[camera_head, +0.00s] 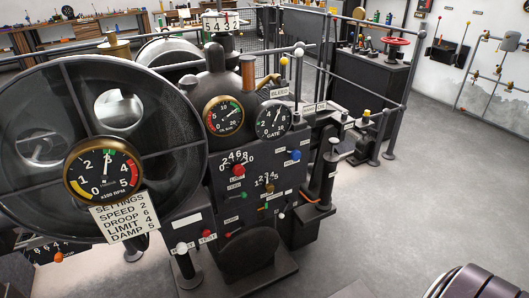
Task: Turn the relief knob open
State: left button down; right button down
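A dark governor cabinet (228,185) stands in the middle of the head view, with several small knobs and tiny labels on its front. They include a red knob (237,170), a blue knob (295,155) and an orange-red knob (206,233). A yellow-topped knob (284,61) stands above a label that seems to read BLEED. I cannot read a relief label on any knob, so I cannot tell which one it is or how it is set. Neither gripper shows.
A large wheel (75,95) with a speed gauge (103,169) and a settings card (125,217) fills the left. Railings (402,85) and a red handwheel (395,41) stand behind. The grey floor at right is clear, except for a dark rounded object (473,283) at the bottom edge.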

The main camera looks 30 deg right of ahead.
aim_at(295, 154)
jog(key=z, duration=1.05)
